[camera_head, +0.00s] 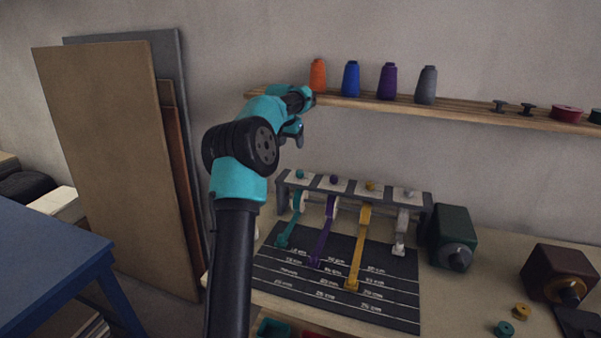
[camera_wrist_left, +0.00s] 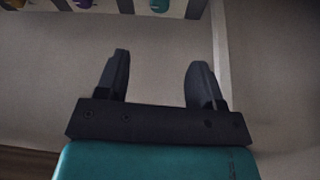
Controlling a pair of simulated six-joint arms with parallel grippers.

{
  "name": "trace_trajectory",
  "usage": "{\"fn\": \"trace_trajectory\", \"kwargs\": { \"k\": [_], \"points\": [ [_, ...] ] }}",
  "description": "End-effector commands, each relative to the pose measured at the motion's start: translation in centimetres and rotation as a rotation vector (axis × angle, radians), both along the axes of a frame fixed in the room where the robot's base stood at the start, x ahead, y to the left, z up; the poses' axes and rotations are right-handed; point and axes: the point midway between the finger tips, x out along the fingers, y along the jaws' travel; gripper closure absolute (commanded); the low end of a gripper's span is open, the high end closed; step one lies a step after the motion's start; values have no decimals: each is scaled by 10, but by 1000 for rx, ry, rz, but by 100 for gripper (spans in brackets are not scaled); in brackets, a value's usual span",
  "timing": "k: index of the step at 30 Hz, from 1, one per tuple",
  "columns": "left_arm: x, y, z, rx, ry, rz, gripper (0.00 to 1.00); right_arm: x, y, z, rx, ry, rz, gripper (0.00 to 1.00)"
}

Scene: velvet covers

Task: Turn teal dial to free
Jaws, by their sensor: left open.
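A rack (camera_head: 427,200) on the bench carries a row of small coloured knobs on pale plates. The teal dial (camera_head: 300,174) is the leftmost, above a teal strip (camera_head: 290,224) that hangs down onto a dark printed mat. In the left wrist view the teal dial (camera_wrist_left: 159,5) is cut by the top edge. My left gripper (camera_head: 299,138) is above and behind the rack's left end, small and partly hidden by its own wrist. The left wrist view shows its fingers (camera_wrist_left: 157,82) apart and empty, not touching the dial. The dial's setting is too small to read. My right gripper is not in view.
A purple knob (camera_head: 334,179), a yellow knob (camera_head: 370,185) and a grey knob (camera_head: 409,192) sit beside the teal one. A wooden shelf (camera_head: 460,113) with thread cones runs above. A dark green box (camera_head: 453,237) stands right of the rack. Boards (camera_head: 110,160) lean at left.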

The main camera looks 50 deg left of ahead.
Motion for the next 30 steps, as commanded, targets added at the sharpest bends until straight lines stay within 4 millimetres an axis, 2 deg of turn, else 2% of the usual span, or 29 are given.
{"fn": "trace_trajectory", "kwargs": {
  "k": [5,24,30],
  "points": [
    [7,3,-21,-2,2,0,38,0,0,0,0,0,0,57],
    [46,17,-121,-1,2,0,38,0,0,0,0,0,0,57],
    [56,22,-145,0,1,0,38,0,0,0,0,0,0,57]
  ]
}}
